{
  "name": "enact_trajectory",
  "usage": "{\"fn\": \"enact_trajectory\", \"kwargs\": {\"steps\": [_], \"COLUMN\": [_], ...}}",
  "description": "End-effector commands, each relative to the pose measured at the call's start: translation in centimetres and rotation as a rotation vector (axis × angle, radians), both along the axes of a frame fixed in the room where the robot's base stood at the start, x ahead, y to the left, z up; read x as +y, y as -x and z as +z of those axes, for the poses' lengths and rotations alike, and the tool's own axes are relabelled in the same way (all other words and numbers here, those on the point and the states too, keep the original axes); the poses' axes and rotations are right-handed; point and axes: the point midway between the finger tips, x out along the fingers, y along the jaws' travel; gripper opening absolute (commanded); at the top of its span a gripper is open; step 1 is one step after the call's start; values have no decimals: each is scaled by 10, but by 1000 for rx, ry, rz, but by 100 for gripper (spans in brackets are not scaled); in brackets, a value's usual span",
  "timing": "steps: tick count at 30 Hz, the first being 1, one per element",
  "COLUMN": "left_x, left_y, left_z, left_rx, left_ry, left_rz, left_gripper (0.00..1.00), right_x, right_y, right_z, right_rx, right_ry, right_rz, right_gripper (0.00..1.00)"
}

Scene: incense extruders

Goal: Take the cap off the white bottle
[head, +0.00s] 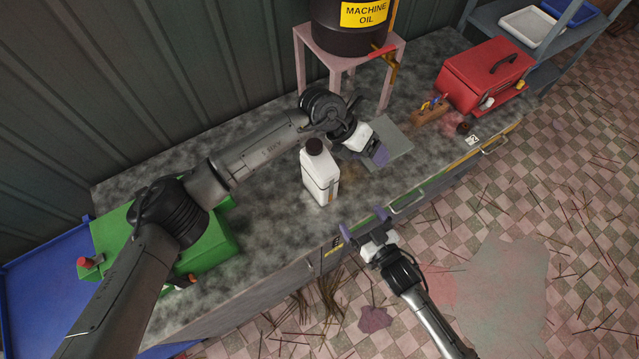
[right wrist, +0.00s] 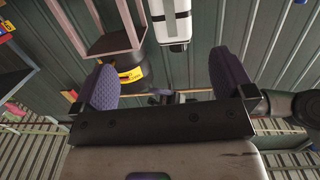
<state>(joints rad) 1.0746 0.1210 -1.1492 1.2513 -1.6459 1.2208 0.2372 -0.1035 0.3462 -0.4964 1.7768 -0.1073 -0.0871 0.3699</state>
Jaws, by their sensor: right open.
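The white bottle (head: 320,182) stands upright on the workbench, with its dark cap (head: 314,146) on top. In the right wrist view the bottle (right wrist: 170,22) is upside down in the picture, beyond the fingers. My right gripper (head: 364,215) is open and empty, in front and to the right of the bottle, near the bench's front edge and apart from it. Its two purple fingers (right wrist: 168,84) are spread in the right wrist view. My left gripper (head: 377,152) is to the right of the bottle, above a grey plate; its finger gap is hidden.
A machine oil drum (head: 350,28) sits on a pink stand (head: 302,48) behind the bottle. A red toolbox (head: 484,75) and a small wooden holder (head: 430,115) are at the right. A green machine (head: 112,240) is at the left. Bare bench lies left of the bottle.

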Motion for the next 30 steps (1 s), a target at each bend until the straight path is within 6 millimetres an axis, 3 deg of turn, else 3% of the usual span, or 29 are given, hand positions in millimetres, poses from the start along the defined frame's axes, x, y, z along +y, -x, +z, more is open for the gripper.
{"fn": "enact_trajectory", "kwargs": {"steps": [1,6,11,17,30], "left_x": [20,79,112,121,120], "left_y": [-17,-54,-70,-74,-74], "left_z": [-8,-7,3,7,7], "left_rx": [-36,-96,-112,-116,-114], "left_ry": [-130,-481,-649,-699,-695], "left_rz": [-4,19,50,62,60], "left_gripper": [73,73,73,73,73], "right_x": [1,5,7,17,61], "right_y": [-4,-9,-11,-24,-86], "right_z": [-11,-21,-24,-24,-24], "right_rx": [-24,-86,-114,-124,-122], "right_ry": [-9,-43,-59,-66,-65], "right_rz": [19,75,103,112,111], "right_gripper": [100,100,100,100,100]}}
